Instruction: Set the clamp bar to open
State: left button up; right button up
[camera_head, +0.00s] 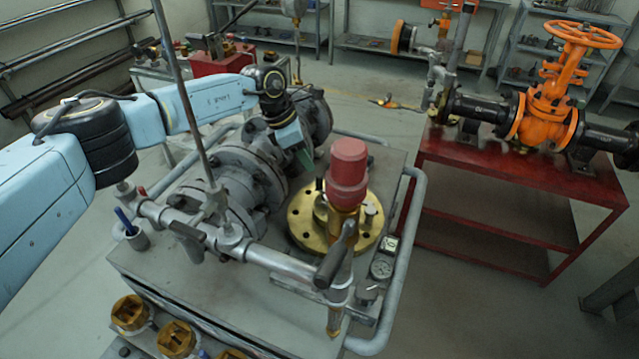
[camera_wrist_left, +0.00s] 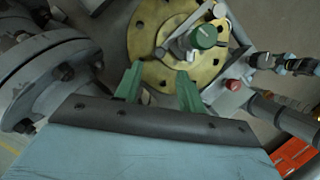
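In the left wrist view the brass flange (camera_wrist_left: 145,40) carries a grey bar-like fitting (camera_wrist_left: 178,46) with a green knob (camera_wrist_left: 203,37). I take this fitting for the clamp bar, but cannot be sure. My left gripper (camera_head: 303,150) is beside the grey pipe, behind and left of the flange. In the wrist view its green fingers (camera_wrist_left: 160,72) are apart, with nothing visible between them except the flange beyond. My right gripper is not in view.
A grey flanged valve body (camera_head: 240,180) is close beside the left gripper. A slanted rod (camera_head: 180,95), a pipe with a dark handle (camera_head: 335,255) and a gauge (camera_head: 382,266) stand nearer. An orange gate valve (camera_head: 545,105) sits on a red table (camera_head: 500,170) at right.

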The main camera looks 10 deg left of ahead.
aim_at(318, 175)
pick_arm(q)
jog(key=b+x, duration=0.6)
jog(key=x, duration=0.2)
jog(key=shift+w+f, duration=0.1)
jog(key=shift+f, duration=0.05)
jog(key=shift+d+f+b, duration=0.1)
jog(key=shift+b, duration=0.3)
jog(key=shift+d, duration=0.1)
grip_shut()
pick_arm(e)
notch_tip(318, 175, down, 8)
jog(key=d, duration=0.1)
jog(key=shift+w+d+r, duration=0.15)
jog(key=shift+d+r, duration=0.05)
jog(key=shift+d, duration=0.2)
